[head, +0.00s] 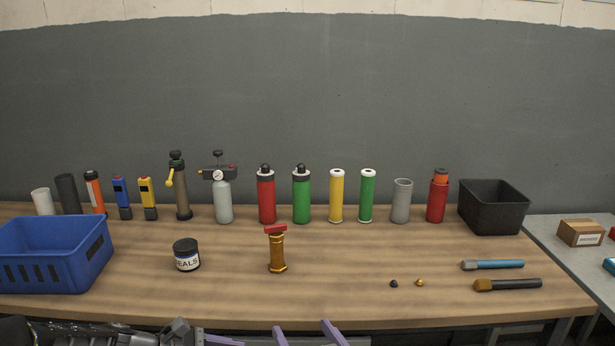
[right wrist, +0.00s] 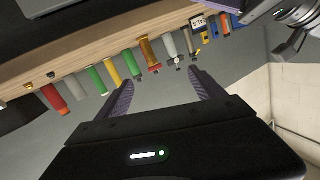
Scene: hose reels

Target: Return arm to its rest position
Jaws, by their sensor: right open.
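My right gripper (head: 306,332) shows at the bottom edge of the head view as two purple fingers spread apart. It is below the table's front edge, and its body is out of the frame. In the right wrist view the right gripper (right wrist: 162,77) is open, with nothing between its fingers; the bench looks turned upside down beyond it. My left arm comes in along the bottom left of the head view, and its gripper (head: 220,341) is cut off by the frame, so its opening does not show.
The wooden bench (head: 340,285) holds a blue crate (head: 75,278), a seals jar (head: 187,262), a brass fitting with a red top (head: 277,252), a row of cylinders at the back, a black bin (head: 493,221) and two handled tools (head: 492,265) at right. The bench's front middle is clear.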

